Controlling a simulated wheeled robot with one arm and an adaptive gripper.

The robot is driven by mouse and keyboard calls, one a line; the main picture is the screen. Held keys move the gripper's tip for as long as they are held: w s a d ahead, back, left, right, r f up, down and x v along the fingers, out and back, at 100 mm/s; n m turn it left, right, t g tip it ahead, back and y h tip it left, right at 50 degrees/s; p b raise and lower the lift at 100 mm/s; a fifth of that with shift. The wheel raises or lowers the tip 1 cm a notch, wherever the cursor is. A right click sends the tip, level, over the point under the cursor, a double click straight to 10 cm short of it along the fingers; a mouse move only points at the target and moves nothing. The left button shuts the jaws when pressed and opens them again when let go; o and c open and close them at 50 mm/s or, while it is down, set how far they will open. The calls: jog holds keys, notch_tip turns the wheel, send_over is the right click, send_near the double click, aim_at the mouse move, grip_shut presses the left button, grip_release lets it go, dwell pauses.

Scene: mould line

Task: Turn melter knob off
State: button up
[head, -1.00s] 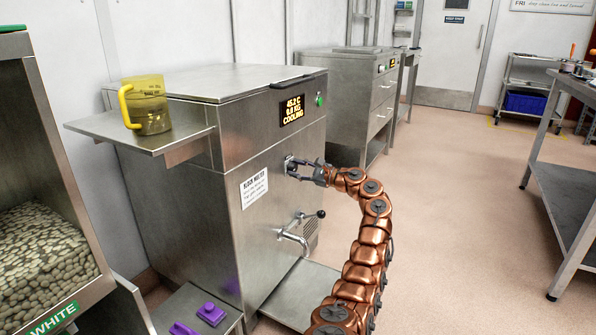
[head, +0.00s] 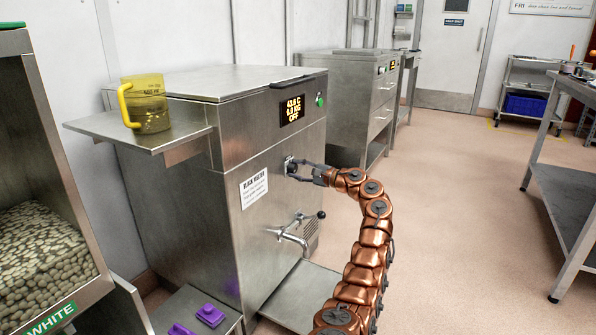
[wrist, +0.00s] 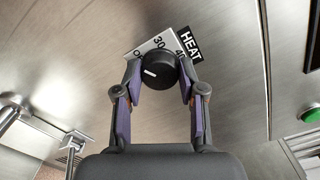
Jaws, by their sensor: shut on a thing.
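The melter (head: 180,185) is a steel cabinet at the left in the head view. Its display (head: 291,109) shows a temperature, a weight and the word OFF. The black heat knob (wrist: 158,72) shows in the wrist view with a white pointer line. The scale plate (wrist: 163,43) behind it carries an off mark, 30, a partly hidden higher number and the word HEAT. My gripper (wrist: 158,80) is shut on the knob, one finger at each side. In the head view my gripper (head: 304,168) reaches the melter's front, and its fingers largely hide the knob.
A spout with a lever (head: 294,238) sticks out below the knob. A green button (head: 320,101) sits right of the display. A yellow jug (head: 150,108) stands on the side shelf (head: 180,134). A steel table (head: 570,150) is at the right, with open floor between.

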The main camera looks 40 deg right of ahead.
jog(key=shift+a, duration=0.1)
jog(key=o, duration=1.1)
jog(key=shift+o, duration=0.2)
jog(key=shift+s+d, duration=0.25)
jog(key=shift+s, duration=0.2)
jog(key=v, duration=1.1)
